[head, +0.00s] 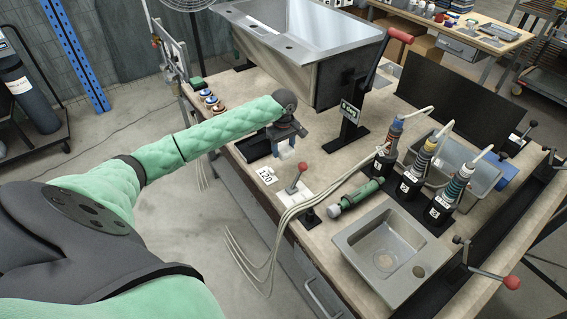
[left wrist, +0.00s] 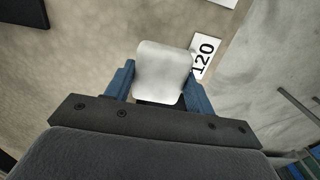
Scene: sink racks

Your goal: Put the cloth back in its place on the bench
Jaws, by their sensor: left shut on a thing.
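My left gripper (head: 287,150) reaches in from the left at the bench's front edge, pointing down. In the left wrist view its blue fingers (left wrist: 157,85) are shut on a white folded cloth (left wrist: 163,68). The cloth also shows small below the gripper in the head view (head: 288,166). It is close to the bench top; I cannot tell whether it touches. My right gripper is not in view.
A large steel sink (head: 310,60) stands behind, a small basin (head: 385,250) at the right front.

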